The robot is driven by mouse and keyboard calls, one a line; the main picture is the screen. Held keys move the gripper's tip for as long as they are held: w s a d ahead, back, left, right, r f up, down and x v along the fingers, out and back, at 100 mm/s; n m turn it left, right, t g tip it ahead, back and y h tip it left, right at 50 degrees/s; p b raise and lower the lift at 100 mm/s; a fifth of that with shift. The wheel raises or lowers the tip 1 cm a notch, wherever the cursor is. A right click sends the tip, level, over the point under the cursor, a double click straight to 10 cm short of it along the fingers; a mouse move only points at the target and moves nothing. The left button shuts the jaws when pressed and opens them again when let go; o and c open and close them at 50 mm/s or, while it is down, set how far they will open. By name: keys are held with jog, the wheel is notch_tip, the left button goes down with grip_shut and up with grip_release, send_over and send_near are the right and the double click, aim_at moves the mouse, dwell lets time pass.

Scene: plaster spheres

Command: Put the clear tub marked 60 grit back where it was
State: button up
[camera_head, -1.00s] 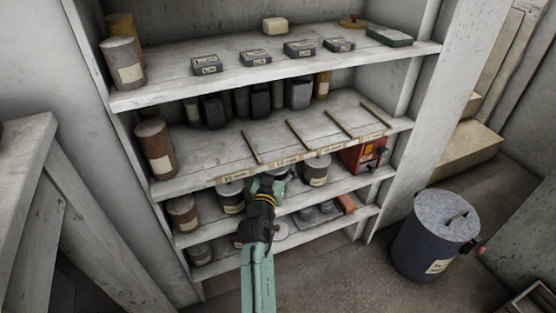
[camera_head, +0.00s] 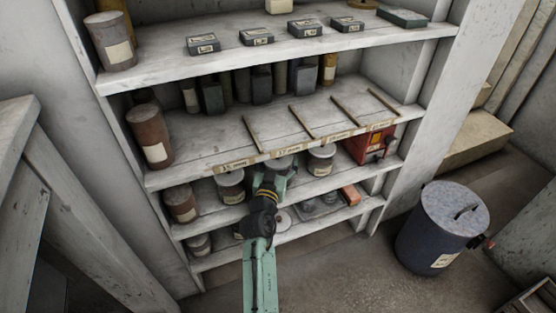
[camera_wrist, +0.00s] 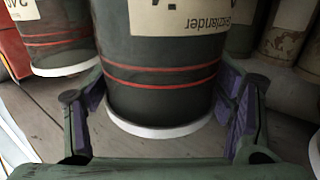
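My gripper (camera_wrist: 160,120) has its two purple-padded fingers on either side of a dark-filled tub (camera_wrist: 160,70) with red bands, a white rim and a pale label. The wrist view is upside down. The pads lie close against the tub's sides; I cannot tell if they press on it. The label reads "Grizlander"; its grit number is cut off, so I cannot confirm 60. In the head view my gripper (camera_head: 274,178) reaches into the third shelf, between a tub on the left (camera_head: 230,187) and one on the right (camera_head: 321,160). The held-level tub is mostly hidden there.
The shelf above (camera_head: 215,143) has thin wooden dividers and edge labels. A red box (camera_head: 360,146) stands at the right of the tubs, a brown can (camera_head: 180,204) at the left. The lowest shelf (camera_head: 215,260) lies close below. A blue lidded bin (camera_head: 432,235) stands on the floor.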

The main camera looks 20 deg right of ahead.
jog(key=o, duration=0.4)
jog(key=shift+r, duration=0.1)
jog(key=shift+r, duration=0.2)
jog(key=b+v, duration=0.1)
jog(key=v, duration=0.2)
jog(key=b+v, duration=0.1)
jog(key=v, duration=0.3)
jog(key=b+v, duration=0.1)
jog(key=v, duration=0.2)
jog(key=shift+s+a+f, duration=0.2)
jog(key=shift+s+f, duration=0.05)
jog(key=shift+s, duration=0.1)
jog(key=shift+s+a+r, duration=0.15)
jog(key=shift+s+a, duration=0.2)
jog(key=shift+s, duration=0.15)
